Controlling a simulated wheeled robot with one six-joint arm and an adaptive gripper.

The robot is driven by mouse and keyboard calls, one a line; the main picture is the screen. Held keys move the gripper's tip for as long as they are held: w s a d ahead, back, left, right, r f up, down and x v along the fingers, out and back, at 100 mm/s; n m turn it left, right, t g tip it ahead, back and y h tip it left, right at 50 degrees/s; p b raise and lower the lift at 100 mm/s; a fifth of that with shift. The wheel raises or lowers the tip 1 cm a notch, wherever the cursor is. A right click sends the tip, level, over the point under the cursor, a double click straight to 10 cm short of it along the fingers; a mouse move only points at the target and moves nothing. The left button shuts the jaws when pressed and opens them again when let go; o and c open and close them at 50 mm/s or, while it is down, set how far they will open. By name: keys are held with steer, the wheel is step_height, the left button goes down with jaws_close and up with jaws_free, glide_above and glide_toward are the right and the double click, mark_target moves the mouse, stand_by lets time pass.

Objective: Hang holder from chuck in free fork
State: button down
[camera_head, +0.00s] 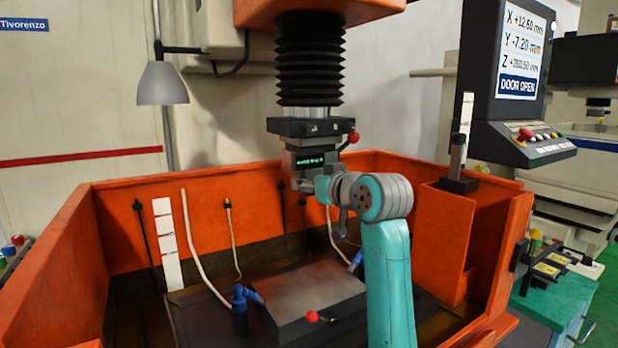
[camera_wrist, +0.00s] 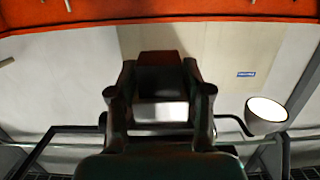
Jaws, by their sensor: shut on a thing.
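The chuck (camera_head: 308,128) is a dark block under black bellows, with a red-knobbed lever (camera_head: 350,140) at its right. The holder (camera_head: 311,159), a dark grey block with green marks, sits directly below the chuck and appears to touch it. My gripper (camera_head: 305,181) reaches it from below right, with the fingers partly hidden. In the wrist view, my gripper (camera_wrist: 158,80) is shut on a dark block, the holder (camera_wrist: 160,68), between its two fingers. I cannot make out a free fork.
Orange tank walls (camera_head: 120,220) surround the work area. Below lies a grey plate (camera_head: 305,283) with blue nozzles (camera_head: 240,305) and a red-knobbed lever. A lamp (camera_head: 162,82) hangs at left. A control panel (camera_head: 515,90) reading DOOR OPEN and a green cart (camera_head: 555,300) stand at right.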

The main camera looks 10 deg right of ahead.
steer(key=f+v, duration=0.2)
steer(key=v, duration=1)
steer(key=shift+s+d, duration=0.15)
steer(key=shift+s, duration=0.3)
stand_by(1.0)
steer(key=shift+r, duration=0.1)
